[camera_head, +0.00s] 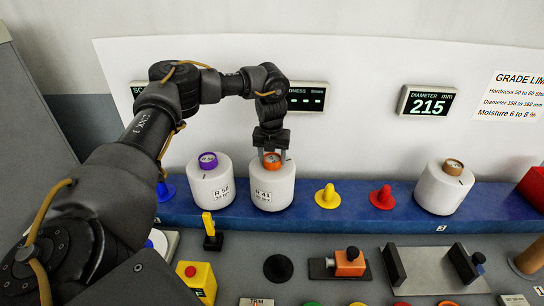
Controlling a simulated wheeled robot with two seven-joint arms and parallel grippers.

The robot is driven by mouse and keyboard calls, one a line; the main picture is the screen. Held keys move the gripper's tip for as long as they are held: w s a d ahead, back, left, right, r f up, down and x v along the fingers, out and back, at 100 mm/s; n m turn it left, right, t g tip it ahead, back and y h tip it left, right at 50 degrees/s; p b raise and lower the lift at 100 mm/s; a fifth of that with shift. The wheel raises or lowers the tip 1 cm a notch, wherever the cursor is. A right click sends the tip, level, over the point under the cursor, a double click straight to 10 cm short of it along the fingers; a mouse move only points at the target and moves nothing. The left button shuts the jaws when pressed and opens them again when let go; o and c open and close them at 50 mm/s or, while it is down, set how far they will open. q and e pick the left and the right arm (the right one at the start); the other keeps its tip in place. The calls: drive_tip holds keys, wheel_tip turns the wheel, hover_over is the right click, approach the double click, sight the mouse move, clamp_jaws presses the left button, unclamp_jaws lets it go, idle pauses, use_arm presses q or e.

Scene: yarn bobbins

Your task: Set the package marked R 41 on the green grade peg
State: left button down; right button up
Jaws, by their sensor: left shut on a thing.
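The package marked R 41 (272,187) is a white yarn bobbin with an orange tube end on top. It is upright at the blue shelf (290,218); I cannot tell whether its base touches the shelf. My left gripper (271,157) points down from above and is shut on its orange tube end. A yellow peg (328,196) and a red peg (382,198) stand bare to its right. I see no peg that is clearly green. My right gripper is not in view.
A purple-topped white package (211,182) stands close on the left of R 41. A brown-topped one (444,188) stands at the right. The diameter display (427,103) reads 215. A yellow box with a red button (196,280) and several fixtures occupy the grey bench in front.

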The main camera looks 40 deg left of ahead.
use_arm(q)
drive_tip(key=shift+f, duration=0.1)
idle(0.3)
drive_tip(key=shift+c, duration=2.2)
unclamp_jaws()
drive_tip(key=shift+s+f, duration=0.1)
drive_tip(key=shift+s, duration=0.05)
wheel_tip(320, 180, up, 11)
drive_tip(key=s+b, duration=0.1)
drive_tip(key=shift+d+b, duration=0.4)
